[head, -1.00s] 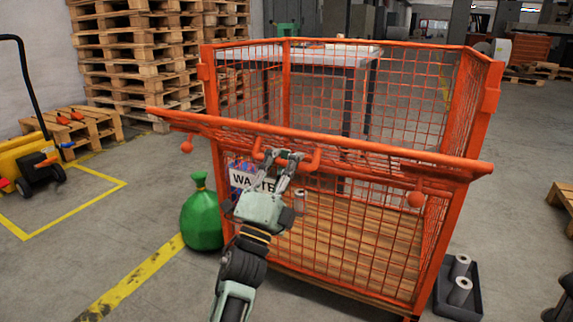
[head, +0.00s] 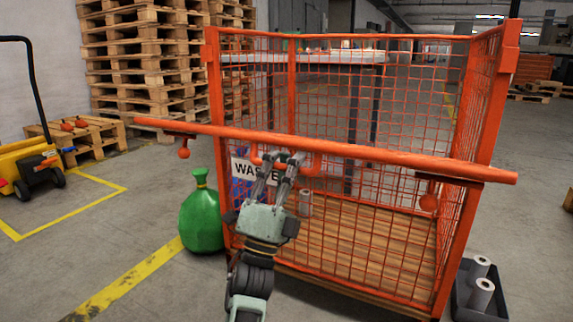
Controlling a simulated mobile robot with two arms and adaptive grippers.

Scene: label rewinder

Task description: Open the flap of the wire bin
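The orange wire bin (head: 369,242) stands in the middle of the head view, with mesh walls and a wooden floor. Its front flap (head: 390,155) is tilted outward towards me and shows almost edge-on, as a long orange bar across the front. Red knobs hang below its two ends. The flap's handle (head: 312,165) is near the middle of the bar. My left gripper (head: 283,160) has its fingers at this handle and appears shut on it. The fingers hide part of the handle. My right gripper is not in view.
A green sack (head: 201,218) stands left of the bin. A dark tray (head: 475,300) with white rolls (head: 481,293) is at its right. A yellow pallet truck (head: 27,166) and stacked pallets (head: 150,60) are at the left. Floor at the front left is clear.

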